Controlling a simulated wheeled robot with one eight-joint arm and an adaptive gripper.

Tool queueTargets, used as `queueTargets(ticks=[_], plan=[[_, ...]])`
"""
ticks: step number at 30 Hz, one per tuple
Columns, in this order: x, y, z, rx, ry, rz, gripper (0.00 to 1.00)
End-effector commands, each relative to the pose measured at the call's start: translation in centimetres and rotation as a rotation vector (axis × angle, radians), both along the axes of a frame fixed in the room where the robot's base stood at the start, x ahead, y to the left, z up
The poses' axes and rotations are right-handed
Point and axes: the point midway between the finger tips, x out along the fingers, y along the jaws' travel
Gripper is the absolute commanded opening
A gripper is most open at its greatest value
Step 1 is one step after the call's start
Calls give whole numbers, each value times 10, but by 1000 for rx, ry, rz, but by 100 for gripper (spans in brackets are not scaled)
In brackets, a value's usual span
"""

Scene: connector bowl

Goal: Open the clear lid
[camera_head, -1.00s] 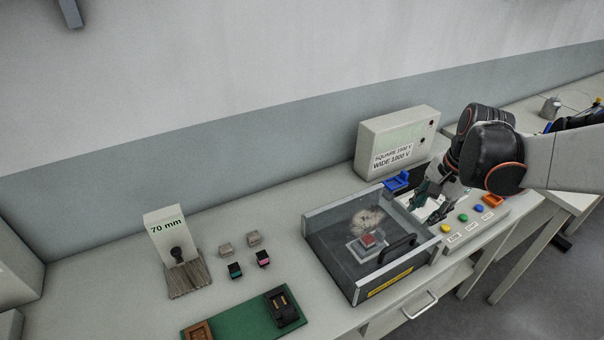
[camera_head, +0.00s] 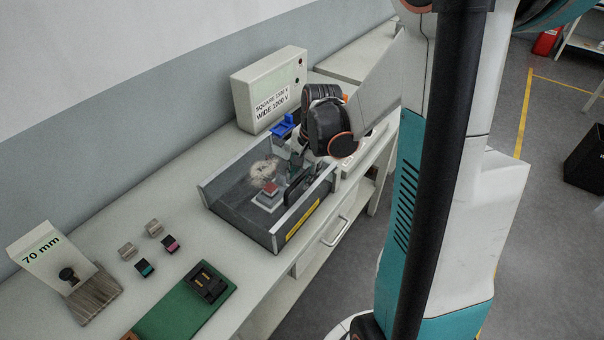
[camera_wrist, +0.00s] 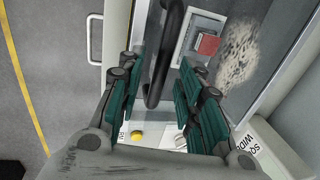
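The clear lid (camera_head: 235,190) lies closed on a grey box on the bench. Its black bar handle (camera_head: 299,190) stands near the front right side. A red block (camera_head: 270,187) on a pale base shows through the lid. My gripper (camera_head: 298,160) is over the right part of the lid, close to the handle, and its fingertips are partly hidden in the head view. In the wrist view my gripper (camera_wrist: 160,82) is open, with the handle (camera_wrist: 162,50) in the gap between its green fingers, nearer the left one. I cannot tell whether either finger touches the handle.
A voltage box (camera_head: 268,88) stands behind, with a blue part (camera_head: 284,125) in front of it. A button panel, with a yellow button (camera_wrist: 137,134), adjoins the box. Small connectors (camera_head: 145,267), a green board (camera_head: 185,310) and a 70 mm stand (camera_head: 95,295) lie left.

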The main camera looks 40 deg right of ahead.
Motion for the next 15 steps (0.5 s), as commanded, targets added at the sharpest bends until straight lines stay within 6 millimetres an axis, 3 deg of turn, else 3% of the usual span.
queueTargets(ticks=[7,11,15], plan=[[0,0,0,0,0,0,33],[0,0,0,0,0,0,4],[0,0,0,0,0,0,0]])
